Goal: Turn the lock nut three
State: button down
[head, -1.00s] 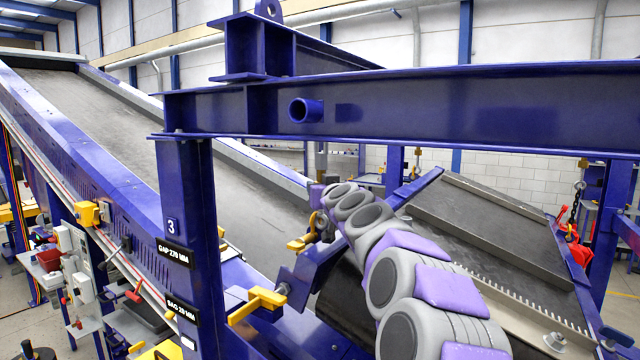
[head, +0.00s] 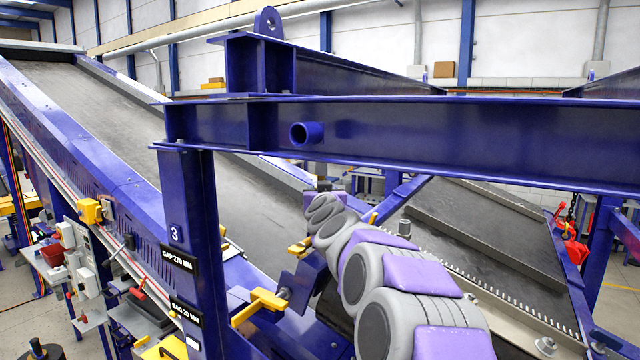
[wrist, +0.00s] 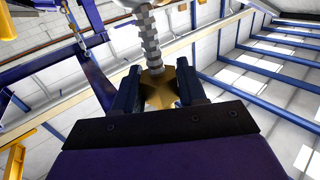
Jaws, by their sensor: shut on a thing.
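In the wrist view my gripper (wrist: 158,78) points up with a dark jaw on each side of a brass-coloured lock nut (wrist: 160,94). It is shut on this nut. A grey threaded rod (wrist: 150,40) rises from the nut between the jaws. In the head view a blue post (head: 189,260) carries a plate with the number 3 (head: 174,233) and two black labels, one for gap and one for sag. My grey and purple arm reaches away past the right of this post. The nut cannot be made out there, and my jaws are too small to read.
A heavy blue beam (head: 400,142) crosses above my arm. A yellow handle (head: 258,305) sticks out close to the arm's left. An inclined conveyor belt (head: 100,110) runs behind at left, and a toothed metal edge (head: 500,310) lies at right.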

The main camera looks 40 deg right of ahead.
jog(key=shift+m+g+h+p, duration=0.3)
jog(key=shift+h+p, duration=0.1)
jog(key=shift+p, duration=0.4)
jog(key=shift+r+h+p, duration=0.1)
jog(key=shift+h+p, duration=0.2)
jog(key=shift+p, duration=0.4)
jog(key=shift+m+g+h+p, duration=0.5)
jog(key=shift+m+p, duration=0.1)
jog(key=shift+p, duration=1)
jog(key=c, duration=0.6)
grip_release()
jog(key=shift+w+d+f, duration=0.1)
jog(key=shift+f, duration=0.1)
jog(key=shift+c, duration=0.2)
jog(key=v, duration=0.8)
jog(key=shift+p, duration=0.3)
